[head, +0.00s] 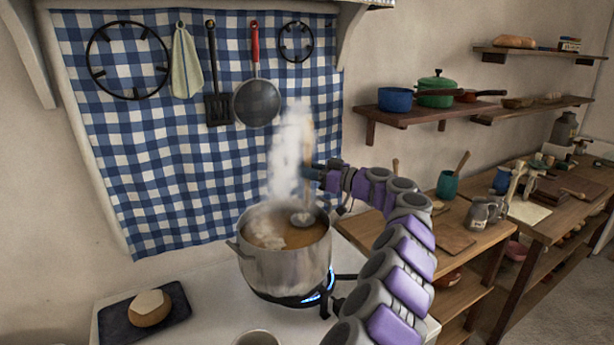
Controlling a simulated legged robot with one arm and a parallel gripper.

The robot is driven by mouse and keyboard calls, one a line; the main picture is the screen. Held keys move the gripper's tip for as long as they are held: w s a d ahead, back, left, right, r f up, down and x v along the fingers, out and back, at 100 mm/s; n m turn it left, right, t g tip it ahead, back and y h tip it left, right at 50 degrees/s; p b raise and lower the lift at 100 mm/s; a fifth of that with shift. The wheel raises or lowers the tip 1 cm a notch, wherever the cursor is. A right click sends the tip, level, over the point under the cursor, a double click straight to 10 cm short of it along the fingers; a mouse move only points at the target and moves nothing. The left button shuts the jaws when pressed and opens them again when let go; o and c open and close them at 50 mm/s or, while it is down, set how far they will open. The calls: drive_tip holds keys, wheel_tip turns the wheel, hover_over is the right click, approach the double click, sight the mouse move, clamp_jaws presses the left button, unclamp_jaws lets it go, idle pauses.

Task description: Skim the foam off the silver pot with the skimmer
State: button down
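The silver pot (287,268) stands on the lit burner of the stove and holds brown liquid. A pale patch of foam (270,242) floats on the near left part of the surface. My gripper (311,173) is above the pot's far right side, closed around the upright light handle of the skimmer (303,219). The skimmer's round head is inside the pot, at or just above the liquid, right of the foam; steam blurs this area. The fingertips are small and partly hidden.
Blue flame (318,297) shows under the pot. A dark tray (172,318) with a bun-like item lies at left, and a pale cup (258,338) stands in front. A spatula (217,108) and a red-handled round utensil (256,103) hang behind. A wooden counter (450,240) is right.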

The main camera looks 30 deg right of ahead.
sight(309, 137)
drive_tip(key=shift+d+r+p, duration=0.15)
drive_tip(key=shift+r+p, duration=0.05)
drive_tip(key=shift+r, duration=0.5)
drive_tip(key=shift+d+r+p, duration=0.1)
drive_tip(key=shift+r+p, duration=0.1)
drive_tip(key=shift+r, duration=0.5)
drive_tip(key=shift+a+r, duration=0.1)
drive_tip(key=shift+r, duration=0.5)
wheel_tip(309, 137, up, 5)
drive_tip(key=p, duration=0.3)
idle(0.5)
